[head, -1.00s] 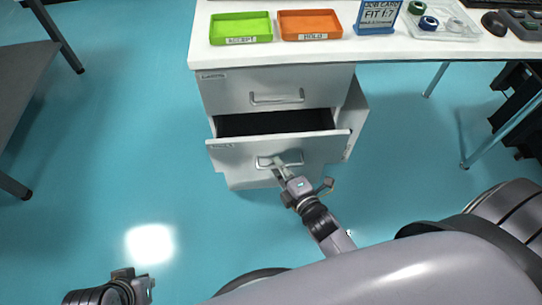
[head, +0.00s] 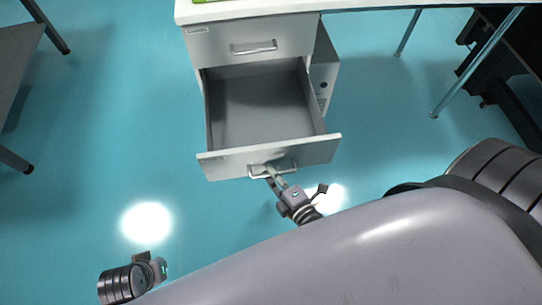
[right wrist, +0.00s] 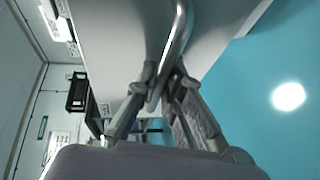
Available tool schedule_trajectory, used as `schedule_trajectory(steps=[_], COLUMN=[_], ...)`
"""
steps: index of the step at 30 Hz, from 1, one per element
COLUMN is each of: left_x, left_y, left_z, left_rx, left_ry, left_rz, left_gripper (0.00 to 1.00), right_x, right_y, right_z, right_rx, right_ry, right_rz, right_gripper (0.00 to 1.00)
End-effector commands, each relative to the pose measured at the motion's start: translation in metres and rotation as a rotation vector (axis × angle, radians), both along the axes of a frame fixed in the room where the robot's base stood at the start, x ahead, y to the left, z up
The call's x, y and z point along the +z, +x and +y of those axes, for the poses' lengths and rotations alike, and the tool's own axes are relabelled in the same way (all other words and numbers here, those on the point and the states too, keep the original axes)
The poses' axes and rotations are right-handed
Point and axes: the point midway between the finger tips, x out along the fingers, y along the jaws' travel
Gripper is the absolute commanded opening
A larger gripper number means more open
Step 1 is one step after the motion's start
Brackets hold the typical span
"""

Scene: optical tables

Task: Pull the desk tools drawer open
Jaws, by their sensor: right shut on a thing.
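The lower drawer (head: 258,108) of the white desk pedestal stands pulled far out in the head view, and its grey inside looks empty. My right gripper (head: 270,175) is at the drawer's front, shut on its bar handle (head: 285,167). In the right wrist view the handle (right wrist: 178,45) passes between the two fingers of my right gripper (right wrist: 160,95). My left gripper (head: 158,268) is low at the left of the head view, away from the drawer; its fingers are too small to read.
The upper drawer (head: 240,45) is closed, with its own handle. The white desk top (head: 270,8) runs above it. The teal floor (head: 110,130) left of the drawer is clear.

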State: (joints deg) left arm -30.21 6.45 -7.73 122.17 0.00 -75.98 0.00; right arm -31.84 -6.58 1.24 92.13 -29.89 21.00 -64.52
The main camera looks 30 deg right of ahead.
Motion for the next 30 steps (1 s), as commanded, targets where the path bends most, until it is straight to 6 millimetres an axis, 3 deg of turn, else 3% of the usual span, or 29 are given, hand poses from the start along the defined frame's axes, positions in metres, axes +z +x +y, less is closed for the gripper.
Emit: schedule_trajectory(steps=[14,15,24,30], left_x=[-0.005,-0.005,-0.0049,-0.0048], left_y=[0.0003,0.0003,0.0003,0.0002], left_z=[-0.0003,-0.0003,-0.0003,-0.0003], left_rx=[0.0,0.0,0.0,0.0], left_ry=[-0.001,-0.001,-0.001,-0.001], left_rz=[0.002,0.002,0.002,0.002], left_gripper=[0.0,0.0,0.0,0.0], right_x=[-0.0002,-0.0002,0.0,0.0001], right_y=[-0.0055,-0.0055,-0.0053,-0.0052], right_z=[0.0015,0.0015,0.0016,0.0015], right_rx=[-0.001,-0.001,0.0,0.0], right_ry=[0.002,0.002,0.001,0.0], right_rz=[0.0,0.0,0.0,0.0], right_gripper=[0.0,0.09,0.29,0.3])
